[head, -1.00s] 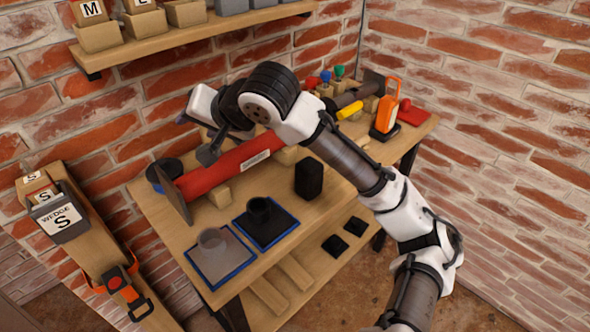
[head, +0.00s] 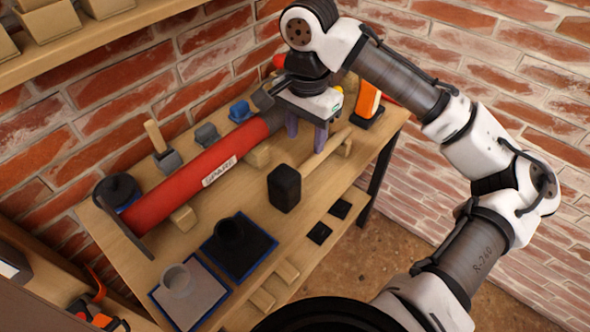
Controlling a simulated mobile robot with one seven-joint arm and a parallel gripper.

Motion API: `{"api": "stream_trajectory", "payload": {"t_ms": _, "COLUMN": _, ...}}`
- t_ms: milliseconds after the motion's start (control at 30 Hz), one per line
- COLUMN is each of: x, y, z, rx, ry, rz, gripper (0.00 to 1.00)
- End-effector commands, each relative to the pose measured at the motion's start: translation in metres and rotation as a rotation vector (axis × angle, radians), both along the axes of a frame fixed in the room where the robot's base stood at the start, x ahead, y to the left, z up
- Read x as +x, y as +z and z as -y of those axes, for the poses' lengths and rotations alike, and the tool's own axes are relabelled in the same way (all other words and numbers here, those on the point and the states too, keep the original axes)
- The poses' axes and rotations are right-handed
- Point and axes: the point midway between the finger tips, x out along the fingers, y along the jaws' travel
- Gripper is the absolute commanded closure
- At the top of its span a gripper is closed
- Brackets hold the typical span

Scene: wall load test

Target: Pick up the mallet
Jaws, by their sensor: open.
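The mallet lies on the wooden workbench, with a black block-shaped head (head: 285,188) near the middle and a pale wooden handle (head: 326,157) running up and right from it. The handle's far end rests by a small wood block. My gripper (head: 307,137) is over the back right part of the bench, its purple fingers pointing down and apart. It is open and holds nothing. The fingers show just beside the handle in the picture; I cannot tell their height above it.
A long red cylinder (head: 195,175) lies along the wall, left of the mallet. Black (head: 231,230) and grey (head: 176,280) cups stand on blue-edged mats in front. An orange-and-black tool (head: 368,103) stands at the back right. A wall shelf (head: 100,38) hangs upper left.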

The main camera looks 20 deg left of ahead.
Motion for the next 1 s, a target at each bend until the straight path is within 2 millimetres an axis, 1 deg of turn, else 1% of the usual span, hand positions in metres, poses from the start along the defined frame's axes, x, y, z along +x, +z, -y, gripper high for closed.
{"api": "stream_trajectory", "payload": {"t_ms": 33, "x": -0.001, "y": -0.010, "z": 0.000, "rx": -0.001, "ry": 0.001, "rz": -0.005, "gripper": 0.53}}
{"api": "stream_trajectory", "payload": {"t_ms": 100, "x": -0.001, "y": -0.025, "z": 0.000, "rx": -0.001, "ry": 0.001, "rz": -0.004, "gripper": 0.53}}
{"api": "stream_trajectory", "payload": {"t_ms": 200, "x": 0.000, "y": -0.042, "z": 0.000, "rx": -0.001, "ry": 0.002, "rz": -0.004, "gripper": 0.53}}
{"api": "stream_trajectory", "payload": {"t_ms": 300, "x": 0.000, "y": -0.054, "z": -0.001, "rx": 0.001, "ry": 0.002, "rz": -0.002, "gripper": 0.53}}
{"api": "stream_trajectory", "payload": {"t_ms": 533, "x": 0.001, "y": -0.070, "z": -0.002, "rx": 0.000, "ry": 0.001, "rz": -0.002, "gripper": 0.53}}
{"api": "stream_trajectory", "payload": {"t_ms": 800, "x": 0.003, "y": -0.107, "z": -0.005, "rx": 0.000, "ry": 0.003, "rz": -0.001, "gripper": 0.53}}
{"api": "stream_trajectory", "payload": {"t_ms": 900, "x": 0.003, "y": -0.112, "z": -0.005, "rx": 0.001, "ry": 0.003, "rz": -0.001, "gripper": 0.53}}
{"api": "stream_trajectory", "payload": {"t_ms": 1000, "x": 0.003, "y": -0.113, "z": -0.005, "rx": 0.002, "ry": 0.003, "rz": 0.000, "gripper": 0.53}}
